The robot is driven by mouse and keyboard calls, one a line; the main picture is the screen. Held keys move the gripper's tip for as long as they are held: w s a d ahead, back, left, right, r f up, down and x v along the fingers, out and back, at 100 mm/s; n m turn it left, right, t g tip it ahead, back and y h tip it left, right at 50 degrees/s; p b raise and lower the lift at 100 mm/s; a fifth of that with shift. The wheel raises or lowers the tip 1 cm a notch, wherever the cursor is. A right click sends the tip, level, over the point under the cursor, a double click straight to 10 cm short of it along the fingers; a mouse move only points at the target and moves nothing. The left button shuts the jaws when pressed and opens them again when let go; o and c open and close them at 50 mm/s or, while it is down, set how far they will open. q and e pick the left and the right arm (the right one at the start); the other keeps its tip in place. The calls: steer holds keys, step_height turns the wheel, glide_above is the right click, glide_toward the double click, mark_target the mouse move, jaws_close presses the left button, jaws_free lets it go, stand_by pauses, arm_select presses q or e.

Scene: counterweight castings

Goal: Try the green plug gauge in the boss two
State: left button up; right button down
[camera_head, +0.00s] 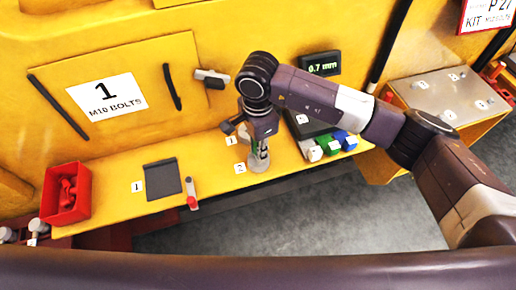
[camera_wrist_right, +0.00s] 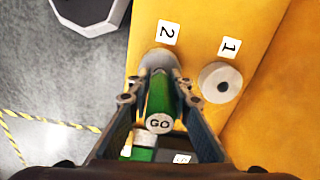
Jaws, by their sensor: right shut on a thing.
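My right gripper (camera_head: 259,155) is shut on the green plug gauge (camera_wrist_right: 160,96), whose handle end reads GO in the right wrist view. In that view the gauge lies between the two fingers (camera_wrist_right: 160,90), with its far end toward boss two (camera_wrist_right: 155,57), a grey round boss beside the label 2. The gripper and gauge hide part of boss two, and I cannot tell whether the gauge tip is inside its bore. Boss one (camera_wrist_right: 220,82), with a dark centre hole, stands beside the label 1. In the head view the gripper points down beside label 2 (camera_head: 240,168). My left gripper is not in view.
Green and blue blocks (camera_head: 348,143) with a dark holder (camera_head: 305,122) stand right of the gripper. A display (camera_head: 320,63) reads 0.7 mm. A red bin (camera_head: 66,193), a dark pad (camera_head: 163,180) and a red-tipped tool (camera_head: 191,193) lie left. The yellow ledge drops to grey floor in front.

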steer(key=shift+s+f+b, duration=0.1)
steer(key=shift+f+b, duration=0.25)
stand_by(0.9)
steer(key=c, duration=1.7)
jaws_free()
steer(key=shift+r, duration=0.15)
step_height(320, 180, up, 11)
steer(key=shift+r, duration=0.1)
steer(key=shift+r+p, duration=2.5)
steer(key=shift+r, duration=3.75)
